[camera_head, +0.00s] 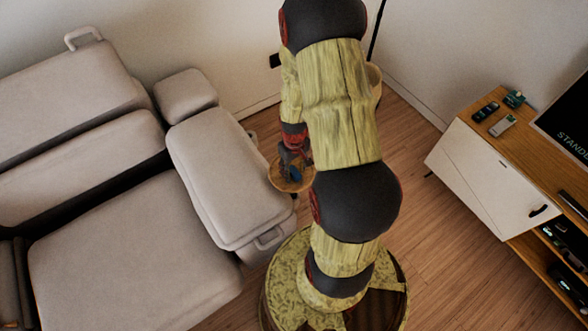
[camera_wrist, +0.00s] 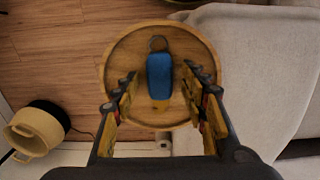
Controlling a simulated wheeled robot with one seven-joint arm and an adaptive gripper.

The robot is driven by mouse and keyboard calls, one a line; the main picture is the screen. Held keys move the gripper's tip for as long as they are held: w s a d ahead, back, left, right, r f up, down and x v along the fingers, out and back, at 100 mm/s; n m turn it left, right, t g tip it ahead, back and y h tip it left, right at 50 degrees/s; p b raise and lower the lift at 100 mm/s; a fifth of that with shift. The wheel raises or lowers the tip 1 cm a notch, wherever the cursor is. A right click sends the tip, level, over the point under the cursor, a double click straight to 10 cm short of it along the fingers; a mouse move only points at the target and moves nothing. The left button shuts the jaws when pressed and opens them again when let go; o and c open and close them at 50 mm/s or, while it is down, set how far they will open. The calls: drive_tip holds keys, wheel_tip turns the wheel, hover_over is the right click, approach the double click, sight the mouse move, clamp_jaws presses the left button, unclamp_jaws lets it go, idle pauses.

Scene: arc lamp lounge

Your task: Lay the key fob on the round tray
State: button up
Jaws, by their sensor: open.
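The key fob (camera_wrist: 159,76) is blue with a dark ring at its far end. In the wrist view it appears against the middle of the round wooden tray (camera_wrist: 120,55), between my gripper's fingers (camera_wrist: 160,85). The fingers are open, with a gap on both sides of the fob. In the head view the tray (camera_head: 277,181) is beside the sofa's end, and my gripper (camera_head: 294,160) is over it, with a bit of blue showing below the fingers. My arm hides part of the tray there.
A grey sofa (camera_head: 215,180) stands close on the left. A wooden sideboard (camera_head: 468,115) with several small devices and a screen (camera_head: 570,110) is on the right. A yellow pot (camera_wrist: 38,128) shows at the wrist view's lower left. Bare wood floor (camera_head: 420,230) lies between.

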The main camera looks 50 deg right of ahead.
wheel_tip(320, 180, up, 12)
drive_tip(key=p, duration=0.5)
wheel_tip(320, 180, up, 11)
drive_tip(key=t, duration=0.1)
hover_over(294, 171)
drive_tip(key=w+a, duration=0.3)
drive_tip(key=a, duration=0.2)
drive_tip(key=s+a+r+n+t, duration=0.1)
drive_tip(key=s+a+r, duration=0.3)
drive_tip(key=a+r, duration=0.4)
drive_tip(key=s+a+r+n+t, duration=0.1)
drive_tip(key=s+a+r+t, duration=0.2)
drive_tip(key=a+r, duration=0.6)
wheel_tip(294, 171, up, 4)
drive_tip(key=shift+s+a+r+n+t, duration=0.1)
drive_tip(key=shift+s+a+n+t, duration=0.2)
drive_tip(key=shift+s, duration=0.85)
drive_tip(key=shift+c, duration=0.9)
